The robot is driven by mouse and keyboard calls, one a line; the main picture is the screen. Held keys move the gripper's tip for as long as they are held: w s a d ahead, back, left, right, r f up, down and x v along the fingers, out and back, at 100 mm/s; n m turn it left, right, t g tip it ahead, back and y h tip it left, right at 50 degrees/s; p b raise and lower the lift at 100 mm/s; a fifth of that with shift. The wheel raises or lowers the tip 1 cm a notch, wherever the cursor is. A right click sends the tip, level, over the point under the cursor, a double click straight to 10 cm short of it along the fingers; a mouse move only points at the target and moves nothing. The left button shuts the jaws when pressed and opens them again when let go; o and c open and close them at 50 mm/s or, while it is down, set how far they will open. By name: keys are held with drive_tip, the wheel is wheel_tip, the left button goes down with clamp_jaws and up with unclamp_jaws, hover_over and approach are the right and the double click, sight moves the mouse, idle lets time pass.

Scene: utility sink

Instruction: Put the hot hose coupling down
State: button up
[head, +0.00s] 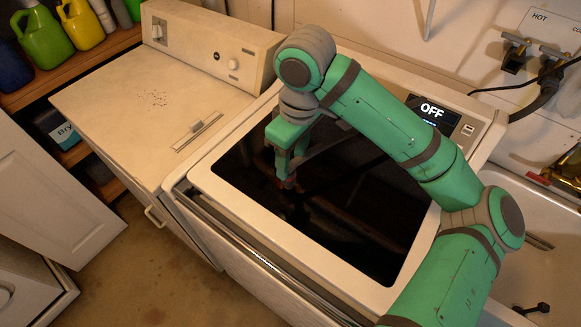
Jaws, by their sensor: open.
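My gripper (287,181) is over the left part of the washer's dark glass lid (345,215), pointing down, with its jaws open. A small reddish bit (290,184) shows at the fingertips; it is too small and dark to tell whether it is the hot hose coupling or part of my gripper, or whether it touches the glass. Under the HOT label on the back wall is a valve (515,50) with a dark fitting below it. I cannot make out a separate hot hose coupling for certain.
A white dryer (150,100) with a mostly clear top stands left of the washer. The washer panel (432,110) reads OFF. A sink (540,215) is at the right, with a black hose (545,97) behind it. Bottles (42,38) stand on a shelf at upper left.

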sight(294, 172)
wheel_tip(294, 172, up, 7)
drive_tip(key=shift+s+d+f, duration=0.15)
drive_tip(key=shift+d, duration=0.15)
idle(0.5)
